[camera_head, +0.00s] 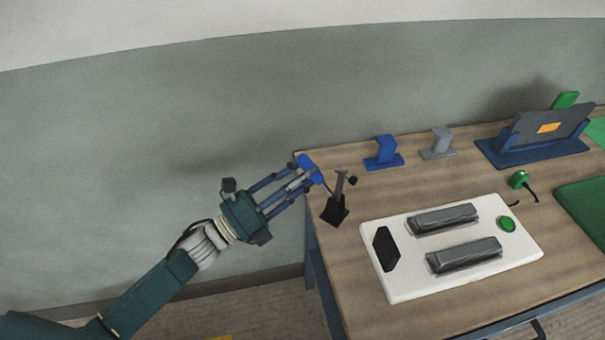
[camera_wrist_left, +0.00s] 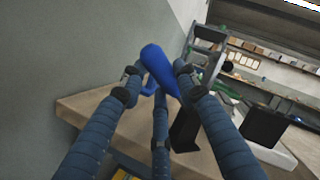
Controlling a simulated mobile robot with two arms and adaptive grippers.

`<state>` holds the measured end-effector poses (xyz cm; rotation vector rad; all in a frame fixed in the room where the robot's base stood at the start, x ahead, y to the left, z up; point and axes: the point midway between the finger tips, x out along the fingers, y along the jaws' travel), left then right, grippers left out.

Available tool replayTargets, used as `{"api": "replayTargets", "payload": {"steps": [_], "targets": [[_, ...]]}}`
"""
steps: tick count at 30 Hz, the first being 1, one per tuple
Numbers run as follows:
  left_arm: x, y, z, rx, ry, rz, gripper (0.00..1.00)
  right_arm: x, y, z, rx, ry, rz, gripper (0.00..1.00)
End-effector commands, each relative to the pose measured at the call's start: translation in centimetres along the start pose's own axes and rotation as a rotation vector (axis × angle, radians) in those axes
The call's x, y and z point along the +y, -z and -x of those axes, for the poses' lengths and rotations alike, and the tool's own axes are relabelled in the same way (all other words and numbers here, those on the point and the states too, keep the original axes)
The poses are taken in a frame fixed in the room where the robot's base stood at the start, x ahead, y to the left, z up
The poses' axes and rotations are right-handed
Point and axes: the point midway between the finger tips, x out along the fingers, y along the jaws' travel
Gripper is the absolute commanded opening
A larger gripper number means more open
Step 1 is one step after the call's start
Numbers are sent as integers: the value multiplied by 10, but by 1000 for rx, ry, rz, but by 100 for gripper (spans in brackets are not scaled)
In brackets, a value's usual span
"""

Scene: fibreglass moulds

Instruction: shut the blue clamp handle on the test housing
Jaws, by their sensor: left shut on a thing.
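The blue clamp handle (camera_head: 307,165) is at the left end of the bench, on a dark clamp (camera_head: 335,210) with an upright grey post. My left gripper (camera_head: 303,178) reaches in from the left and is shut on the handle. In the left wrist view the blue handle (camera_wrist_left: 157,66) lies between the fingertips of my left gripper (camera_wrist_left: 158,82), slanting down to the right toward the dark clamp base (camera_wrist_left: 185,130). The handle stands up and out to the left of the clamp post. The fingers hide part of it. My right gripper is not in view.
A white plate (camera_head: 385,240) with a black block (camera_head: 386,249), two grey bars and a green button (camera_head: 507,224) lies right of the clamp. Blue (camera_head: 384,152) and grey (camera_head: 438,143) holders and a blue stand (camera_head: 530,150) are behind. A wall backs the bench (camera_head: 350,290).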

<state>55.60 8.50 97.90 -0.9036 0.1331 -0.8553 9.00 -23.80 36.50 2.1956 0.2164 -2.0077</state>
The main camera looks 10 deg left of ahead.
Motion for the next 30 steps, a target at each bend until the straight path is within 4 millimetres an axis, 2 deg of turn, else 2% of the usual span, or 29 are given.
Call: {"api": "replayTargets", "payload": {"steps": [6,10,21,22,24,25,30], "targets": [[-27,-7,-10,107,-25,-257,0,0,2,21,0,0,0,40],[-36,-4,-14,157,-40,-375,0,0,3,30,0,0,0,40],[-37,-1,-15,174,-46,-422,0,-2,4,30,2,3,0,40],[-37,-1,-15,174,-46,-421,32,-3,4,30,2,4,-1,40],[-37,-1,-15,174,-46,-421,46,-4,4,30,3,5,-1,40],[-37,-1,-15,174,-46,-421,50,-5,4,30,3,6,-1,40],[-37,-1,-15,174,-46,-420,50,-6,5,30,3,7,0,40]]}}
